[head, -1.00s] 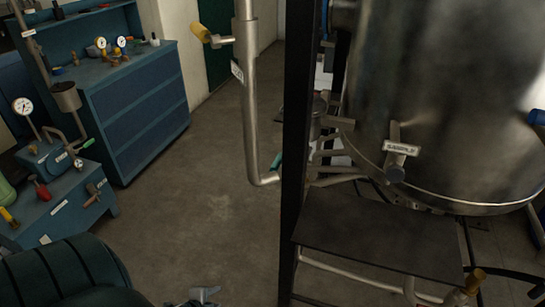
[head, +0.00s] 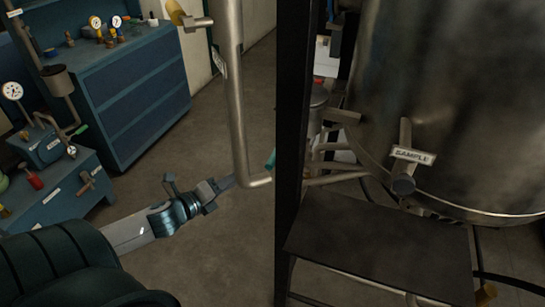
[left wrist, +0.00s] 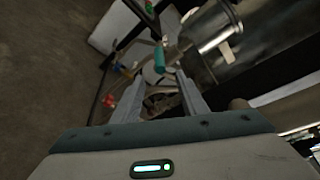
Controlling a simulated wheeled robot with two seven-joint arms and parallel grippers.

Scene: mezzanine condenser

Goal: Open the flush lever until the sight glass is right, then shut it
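A teal lever handle (head: 271,160) sticks out by the bottom bend of the grey vertical pipe (head: 236,110); the black post partly hides it. In the left wrist view a teal handle (left wrist: 160,58) stands ahead, between the lines of the fingers. My left gripper (head: 227,183) is just left of the pipe's bend, apart from the teal handle. In the left wrist view its fingers (left wrist: 156,82) are spread with nothing gripped. A yellow handle (head: 175,12) is higher on the pipe. I cannot make out which handle is the flush lever, or a sight glass. My right gripper is out of view.
A black post (head: 294,120) stands right of the pipe. A large metal vessel (head: 450,100) with a sample valve (head: 404,184) fills the right, above a dark step (head: 380,240). Blue cabinets (head: 130,90) with gauges stand left. The floor between is clear.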

